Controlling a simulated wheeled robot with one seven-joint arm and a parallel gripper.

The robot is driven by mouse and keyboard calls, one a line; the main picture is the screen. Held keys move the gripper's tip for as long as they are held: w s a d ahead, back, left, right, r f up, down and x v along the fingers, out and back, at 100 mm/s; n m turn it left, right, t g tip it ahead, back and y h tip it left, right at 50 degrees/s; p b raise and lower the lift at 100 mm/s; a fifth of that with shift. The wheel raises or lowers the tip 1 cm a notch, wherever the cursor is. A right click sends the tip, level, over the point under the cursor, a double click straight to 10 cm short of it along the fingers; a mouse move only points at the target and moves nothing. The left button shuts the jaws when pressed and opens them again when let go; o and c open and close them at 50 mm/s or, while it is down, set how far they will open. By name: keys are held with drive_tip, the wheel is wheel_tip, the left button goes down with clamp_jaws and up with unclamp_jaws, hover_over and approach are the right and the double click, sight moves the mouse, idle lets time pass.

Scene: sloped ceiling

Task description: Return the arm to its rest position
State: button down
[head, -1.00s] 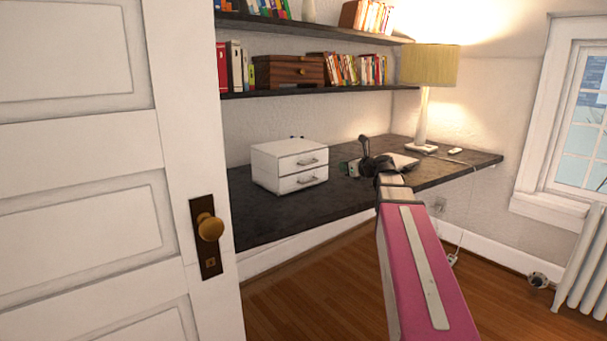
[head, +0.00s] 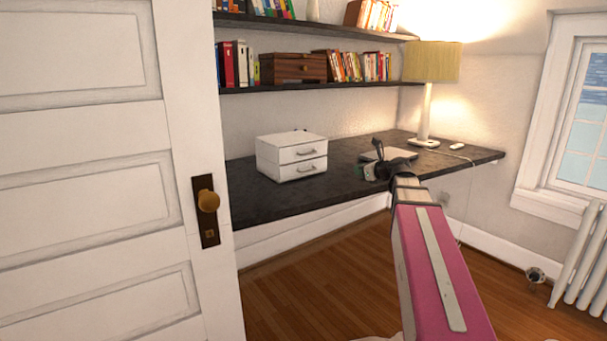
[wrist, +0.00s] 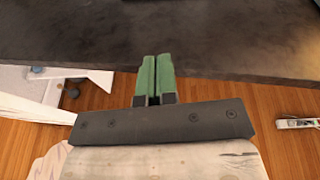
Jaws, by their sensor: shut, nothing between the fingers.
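My gripper (wrist: 155,80) shows in the wrist view with its two green fingers together and nothing between them. In that view the fingers point toward the front edge of the dark desk (wrist: 200,35), with wooden floor below. In the head view my arm, with its pink link, reaches forward from the lower right. Its end, with the gripper (head: 368,171), appears in front of the desk surface (head: 255,205), to the right of the white drawer box. Whether it touches the desk cannot be told.
A white door (head: 90,190) with a brass knob (head: 208,201) stands close on the left. The desk holds a white two-drawer box (head: 292,160), a lamp (head: 431,65) and a flat pale object (head: 390,153). A radiator (head: 582,265) is at right. Wooden floor is open below the desk.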

drive_tip(key=s+a+f+n+g+h, duration=0.1)
drive_tip(key=s+f+n+g, duration=0.1)
drive_tip(key=s+f+n, duration=0.45)
drive_tip(key=s+a+f+n+g+h, duration=0.1)
drive_tip(key=a+f+n+g+h, duration=0.15)
drive_tip(key=f, duration=0.65)
drive_tip(key=s+a+f+n+g, duration=0.1)
drive_tip(key=s+f+n+g, duration=0.15)
drive_tip(key=f+n, duration=0.35)
drive_tip(key=s+d+f+n+g+h, duration=0.2)
drive_tip(key=s+f+n+g+h, duration=0.2)
drive_tip(key=s+f+n, duration=0.8)
wheel_tip(320, 180, down, 4)
drive_tip(key=s+h, duration=0.1)
drive_tip(key=s, duration=0.2)
drive_tip(key=shift+d+r+g+h, duration=0.15)
drive_tip(key=shift+d+g+h, duration=0.15)
drive_tip(key=shift+g+h, duration=0.1)
